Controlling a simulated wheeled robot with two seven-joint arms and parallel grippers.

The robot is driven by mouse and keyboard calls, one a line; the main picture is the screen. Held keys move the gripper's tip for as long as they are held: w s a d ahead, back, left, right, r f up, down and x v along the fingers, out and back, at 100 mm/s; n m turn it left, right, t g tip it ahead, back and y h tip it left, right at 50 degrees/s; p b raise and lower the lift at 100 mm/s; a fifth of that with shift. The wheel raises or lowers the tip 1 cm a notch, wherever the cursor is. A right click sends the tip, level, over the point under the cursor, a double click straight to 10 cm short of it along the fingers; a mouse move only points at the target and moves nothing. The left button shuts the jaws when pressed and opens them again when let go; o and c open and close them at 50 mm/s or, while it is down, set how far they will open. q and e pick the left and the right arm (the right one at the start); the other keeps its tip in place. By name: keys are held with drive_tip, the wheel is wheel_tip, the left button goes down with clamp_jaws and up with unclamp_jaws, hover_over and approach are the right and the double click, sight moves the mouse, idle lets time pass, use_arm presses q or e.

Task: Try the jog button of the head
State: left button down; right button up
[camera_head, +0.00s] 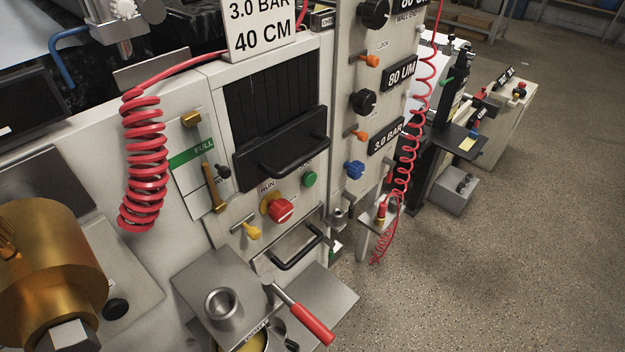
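No button with a readable jog label shows. On the machine front, a green round button (309,179) sits up and right of a red knob (280,209) on a yellow base, with a RUN label near it. A black round button (116,309) sits on a plate at the lower left, beside a large brass cylinder (45,262). A metal assembly with a white knob (123,9) is at the top left; I cannot tell whether it is the head. Neither of my grippers is in view.
A coiled red hose (145,165) hangs at the left. A panel with black knobs (363,102) stands at centre right. A red-handled lever (312,323) sticks out at the bottom. A side bench (505,120) stands at the back right. The speckled floor (500,270) at the right is clear.

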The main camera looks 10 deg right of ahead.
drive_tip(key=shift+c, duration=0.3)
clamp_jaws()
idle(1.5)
